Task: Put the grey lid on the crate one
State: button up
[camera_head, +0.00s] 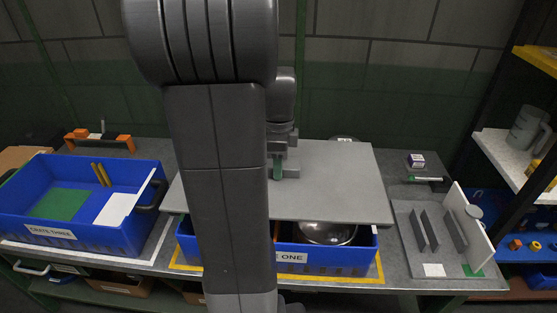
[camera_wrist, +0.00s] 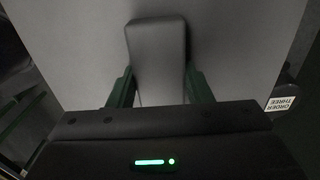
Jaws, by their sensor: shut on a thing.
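The grey lid (camera_head: 335,185) is a flat board, roughly level over crate one (camera_head: 340,262), a blue crate labelled "ONE". The lid's front edge lies behind and above the crate's front wall, and a gap shows between them. I cannot tell whether its back part touches the crate. My gripper (camera_head: 278,168) is shut on the lid's raised handle. The wrist view shows my gripper's green fingers (camera_wrist: 158,85) on both sides of the grey handle (camera_wrist: 157,50). My arm hides the lid's left middle and part of the crate.
A metal bowl (camera_head: 327,232) shows in crate one under the lid. A yellow outline (camera_head: 340,281) surrounds the crate. Crate three (camera_head: 60,238) stands left. A grey rack (camera_head: 437,250) with upright plates stands right. A small box (camera_head: 416,160) lies behind the rack.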

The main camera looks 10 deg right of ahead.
jog(key=shift+f+b, duration=3.05)
jog(key=shift+f, duration=1.7)
jog(key=o, duration=1.4)
jog(key=shift+c, duration=0.2)
notch_tip(320, 180, up, 14)
jog(key=shift+f, duration=0.1)
